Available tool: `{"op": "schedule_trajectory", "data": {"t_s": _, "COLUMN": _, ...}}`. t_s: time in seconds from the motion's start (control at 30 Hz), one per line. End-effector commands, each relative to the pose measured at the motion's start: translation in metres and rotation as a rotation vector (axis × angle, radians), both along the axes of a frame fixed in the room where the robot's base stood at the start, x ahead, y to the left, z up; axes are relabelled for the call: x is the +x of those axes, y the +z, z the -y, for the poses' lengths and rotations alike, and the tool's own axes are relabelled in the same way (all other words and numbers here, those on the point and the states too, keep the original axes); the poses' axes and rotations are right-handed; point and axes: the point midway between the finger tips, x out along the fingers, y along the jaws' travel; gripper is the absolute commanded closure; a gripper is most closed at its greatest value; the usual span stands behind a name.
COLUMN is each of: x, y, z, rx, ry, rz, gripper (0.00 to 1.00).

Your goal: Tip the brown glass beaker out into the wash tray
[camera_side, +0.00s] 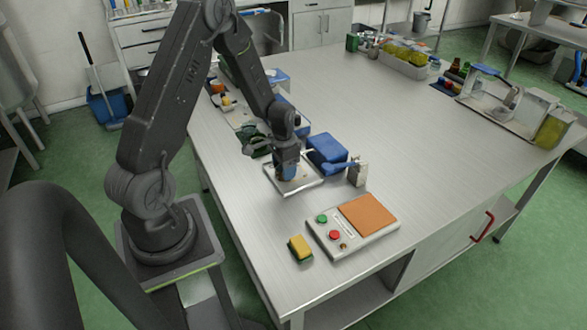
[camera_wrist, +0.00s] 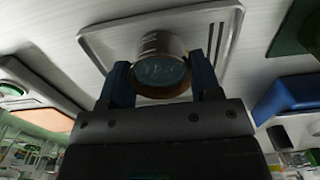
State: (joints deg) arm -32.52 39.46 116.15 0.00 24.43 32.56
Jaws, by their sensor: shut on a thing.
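My gripper (camera_side: 287,174) is low over the near left part of the metal bench. In the wrist view its two blue fingers (camera_wrist: 160,82) stand on either side of the brown glass beaker (camera_wrist: 162,76) and are shut on it. The beaker's round rim faces the wrist camera, with a bluish-grey inside; whether it holds anything is unclear. The pale shallow wash tray (camera_side: 312,186) lies under the gripper, and its rim also shows behind the beaker in the wrist view (camera_wrist: 92,42). In the side view the gripper mostly hides the beaker, so its exact tilt cannot be told.
A blue box (camera_side: 327,152) stands close right of the tray, beside a grey upright block (camera_side: 358,172). A panel with buttons and an orange pad (camera_side: 369,215) and a yellow sponge (camera_side: 300,248) lie nearer the front. The bench's middle right is clear.

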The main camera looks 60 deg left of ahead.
Motion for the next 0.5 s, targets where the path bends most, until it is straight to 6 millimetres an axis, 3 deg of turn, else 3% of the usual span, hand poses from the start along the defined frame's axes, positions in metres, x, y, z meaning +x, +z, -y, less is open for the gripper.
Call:
{"op": "schedule_trajectory", "data": {"t_s": 0.17, "x": -0.001, "y": 0.004, "z": -0.001, "rx": 0.002, "ry": 0.000, "rz": 0.003, "gripper": 0.60}}
{"op": "schedule_trajectory", "data": {"t_s": 0.5, "x": 0.000, "y": 0.038, "z": -0.001, "rx": 0.002, "ry": 0.000, "rz": 0.003, "gripper": 0.60}}
